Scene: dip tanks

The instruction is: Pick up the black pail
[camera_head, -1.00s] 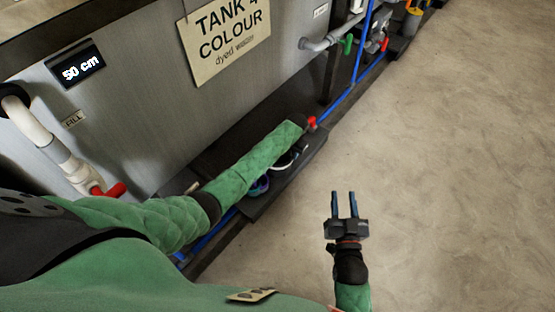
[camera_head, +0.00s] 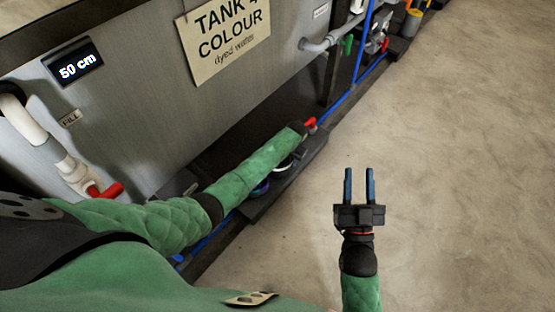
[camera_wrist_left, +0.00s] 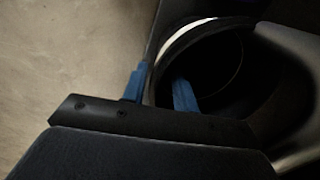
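The black pail (camera_wrist_left: 222,62) fills the upper right of the left wrist view, its dark opening edged by a pale rim. My left gripper (camera_wrist_left: 160,88) is at this rim, with one blue finger outside the wall and the other over the opening. The fingers stand apart, with a gap visible inside the rim. In the head view my left arm covers most of the pail (camera_head: 285,165), and the left gripper is hidden. My right gripper (camera_head: 359,187) is open and empty above the floor.
The pail is on a dark ledge (camera_head: 309,151) beside the grey tank (camera_head: 150,110). A purple-blue rimmed item (camera_head: 261,188) is near it, partly hidden. Red-handled valves and blue pipes (camera_head: 340,104) run along the tank foot. The floor (camera_head: 460,150) at right is clear.

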